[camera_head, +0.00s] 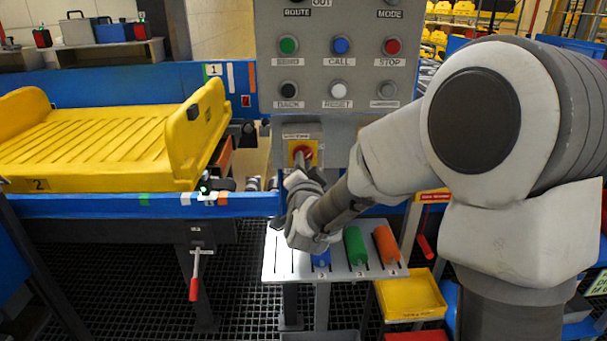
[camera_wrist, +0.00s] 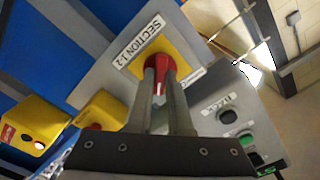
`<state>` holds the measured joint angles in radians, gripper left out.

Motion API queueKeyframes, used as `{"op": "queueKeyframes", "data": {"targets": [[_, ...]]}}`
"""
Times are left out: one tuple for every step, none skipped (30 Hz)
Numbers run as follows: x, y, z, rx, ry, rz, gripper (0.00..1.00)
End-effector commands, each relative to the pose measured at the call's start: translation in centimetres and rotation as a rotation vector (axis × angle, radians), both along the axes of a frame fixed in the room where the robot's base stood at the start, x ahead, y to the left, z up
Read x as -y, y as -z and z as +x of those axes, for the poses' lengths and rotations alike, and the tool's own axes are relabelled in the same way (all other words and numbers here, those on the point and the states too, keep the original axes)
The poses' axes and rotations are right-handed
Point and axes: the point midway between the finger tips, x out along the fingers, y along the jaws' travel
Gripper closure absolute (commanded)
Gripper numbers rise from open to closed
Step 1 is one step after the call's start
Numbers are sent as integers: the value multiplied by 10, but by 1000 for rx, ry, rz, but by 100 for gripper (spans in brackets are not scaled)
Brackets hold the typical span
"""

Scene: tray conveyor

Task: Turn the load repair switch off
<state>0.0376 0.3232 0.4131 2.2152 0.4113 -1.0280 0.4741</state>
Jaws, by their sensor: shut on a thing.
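A red rotary switch knob (camera_wrist: 159,65) sits on a yellow plate on a grey box (camera_wrist: 120,72) in the wrist view. The label above it reads "SECTION 1-2", and I see no "load repair" label that I can read. The same red knob (camera_head: 304,152) shows in the head view, below the button panel. My gripper (camera_head: 300,168) reaches it from the front; in the wrist view its two fingers (camera_wrist: 160,82) are shut on the knob, one on each side. A white mark shows on the knob between the fingers. The fingers partly hide the knob.
The grey panel (camera_head: 336,75) above has several buttons. A yellow tray (camera_head: 95,150) rests on the blue conveyor (camera_head: 100,205) at left. A red-handled lever (camera_head: 194,288) hangs below it. A rack (camera_head: 290,262) with coloured handles stands below my gripper, beside a yellow bin (camera_head: 410,297).

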Motion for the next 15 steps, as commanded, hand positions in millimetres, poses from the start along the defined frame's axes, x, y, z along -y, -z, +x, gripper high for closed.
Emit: {"op": "queueKeyframes", "data": {"targets": [[-1,2,0,6,-1,-44,100],[-1,2,0,7,0,-73,100],[-1,2,0,6,0,-110,100],[-1,2,0,6,0,-138,100],[-1,2,0,6,0,-167,100],[-1,2,0,6,0,-205,100],[-1,1,0,6,0,-233,100],[-1,1,0,7,0,-262,100],[-1,1,0,7,0,-300,100],[-1,1,0,6,0,-329,100],[-1,1,0,6,0,-357,100],[-1,1,0,6,0,-394,100],[-1,1,0,7,0,-422,100],[-1,0,0,6,0,-449,100],[0,0,0,7,1,-485,100]]}}
